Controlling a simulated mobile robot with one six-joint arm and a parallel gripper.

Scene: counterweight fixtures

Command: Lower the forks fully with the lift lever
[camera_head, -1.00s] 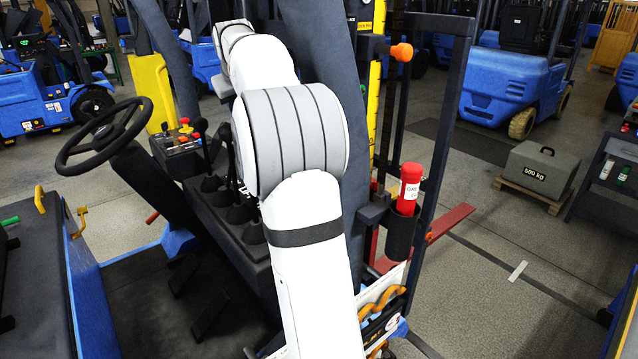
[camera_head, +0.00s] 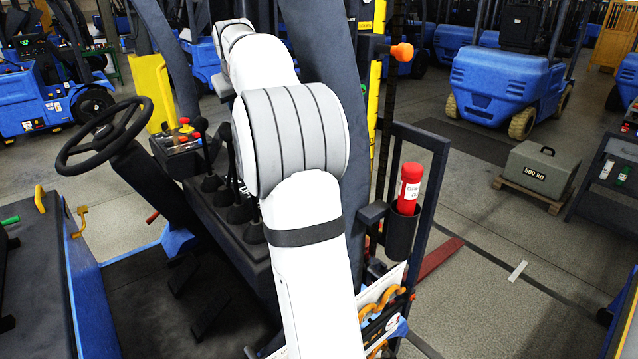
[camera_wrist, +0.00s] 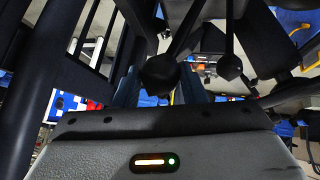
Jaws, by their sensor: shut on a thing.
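My gripper is hidden behind my white arm in the head view. In the wrist view, my gripper (camera_wrist: 160,88) is shut on a lever with a round black knob (camera_wrist: 160,72), which I take for the lift lever. A second black knob (camera_wrist: 230,67) stands to its right, apart from the fingers. In the head view, a row of black levers (camera_head: 212,160) rises from the console beside the steering wheel, partly covered by my arm. The red fork (camera_head: 438,258) shows low beyond the mast, close to the floor; any gap beneath it is unclear. The dark carriage frame (camera_head: 436,185) stands above it.
The steering wheel (camera_head: 105,135) and a red-button box (camera_head: 182,140) are left of the levers. A red canister (camera_head: 410,185) sits in a holder right of my arm. A 500 kg weight (camera_head: 540,170) rests on a pallet at right.

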